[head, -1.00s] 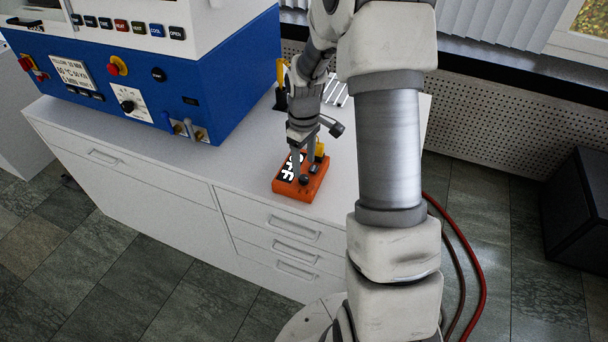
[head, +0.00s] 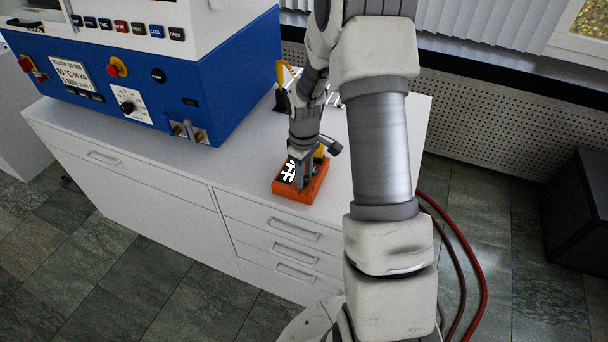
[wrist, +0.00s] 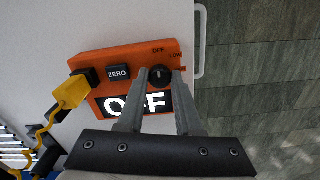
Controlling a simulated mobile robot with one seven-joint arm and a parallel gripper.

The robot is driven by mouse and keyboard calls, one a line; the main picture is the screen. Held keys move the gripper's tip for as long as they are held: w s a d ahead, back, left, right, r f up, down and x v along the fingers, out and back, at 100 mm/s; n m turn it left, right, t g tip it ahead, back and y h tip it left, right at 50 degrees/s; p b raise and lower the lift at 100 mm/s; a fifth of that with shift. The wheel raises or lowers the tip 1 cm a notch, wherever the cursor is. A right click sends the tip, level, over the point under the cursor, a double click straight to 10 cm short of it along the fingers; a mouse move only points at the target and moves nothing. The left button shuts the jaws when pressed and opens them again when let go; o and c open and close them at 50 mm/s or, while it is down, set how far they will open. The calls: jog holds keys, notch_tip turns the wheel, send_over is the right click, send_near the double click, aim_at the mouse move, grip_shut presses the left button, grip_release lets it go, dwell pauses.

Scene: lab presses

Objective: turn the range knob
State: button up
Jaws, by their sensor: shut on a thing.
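The orange meter (head: 284,190) lies on the white cabinet top near its front edge. It also shows in the wrist view (wrist: 105,58), with a display reading "OFF" (wrist: 128,104) and a black ZERO button (wrist: 118,72). The range knob (wrist: 159,74) is round and black, at the meter's corner, with "OFF" and another small label beside it. My gripper (wrist: 161,76) is shut on the knob, one finger on each side. It also shows in the head view (head: 304,182), upright over the meter, where the fingers hide the knob.
A yellow connector (wrist: 72,92) with a cable is plugged into the meter's side. The blue press (head: 150,80) stands at the left on the white cabinet (head: 130,160). The cabinet's edge is close to the meter. Red hoses (head: 470,250) hang at the right.

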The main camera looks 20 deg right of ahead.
grip_shut()
jog(key=shift+m, duration=0.3)
jog(key=m+b, duration=0.1)
jog(key=m, duration=0.1)
jog(key=shift+m, duration=0.3)
jog(key=m, duration=0.5)
jog(key=shift+b, duration=0.3)
jog(key=shift+m, duration=0.4)
jog(key=o, duration=0.9)
grip_release()
